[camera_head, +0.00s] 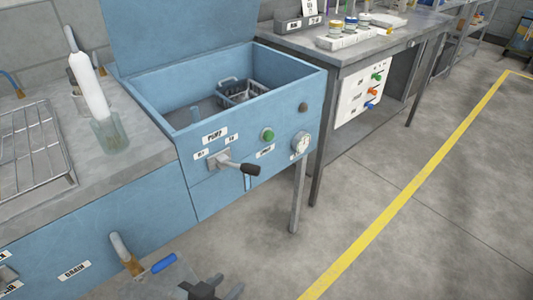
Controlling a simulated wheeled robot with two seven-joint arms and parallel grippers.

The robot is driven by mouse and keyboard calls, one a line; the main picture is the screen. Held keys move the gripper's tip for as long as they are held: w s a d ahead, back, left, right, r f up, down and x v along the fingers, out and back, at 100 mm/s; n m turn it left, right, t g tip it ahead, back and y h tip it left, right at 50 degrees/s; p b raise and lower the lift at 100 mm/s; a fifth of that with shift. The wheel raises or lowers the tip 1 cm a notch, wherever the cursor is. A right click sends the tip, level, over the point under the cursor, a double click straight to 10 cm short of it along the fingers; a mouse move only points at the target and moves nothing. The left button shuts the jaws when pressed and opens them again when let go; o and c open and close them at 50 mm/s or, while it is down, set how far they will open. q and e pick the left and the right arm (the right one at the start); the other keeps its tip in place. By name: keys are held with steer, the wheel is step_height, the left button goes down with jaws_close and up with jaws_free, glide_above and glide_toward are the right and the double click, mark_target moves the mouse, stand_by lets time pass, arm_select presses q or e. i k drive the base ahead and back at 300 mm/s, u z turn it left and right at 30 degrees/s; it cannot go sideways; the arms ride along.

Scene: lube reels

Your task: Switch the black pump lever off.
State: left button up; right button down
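The black pump lever (250,169) is on the front of the blue parts washer (305,100), below the PUMP label (214,135). Its grey shaft runs from a metal plate, and its black grip points to the right, slightly down. Two small labels sit above it, left and right; their words are too small to read surely. My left gripper (229,284) is at the bottom edge, below and in front of the lever, well apart from it. Its dark fingers look spread, with nothing seen between them. The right gripper is not in view.
A green button (268,135) and a round gauge (301,144) sit right of the lever. A drain tap with a blue handle (164,263) is at lower left. A grey bench (375,55) stands behind. The floor at right is clear.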

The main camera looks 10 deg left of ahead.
mark_target(248, 168)
steer(key=z, duration=0.8)
steer(key=i, duration=1.95)
steer(key=u, duration=2.4)
steer(key=k, duration=0.7)
steer(key=u, duration=1.3)
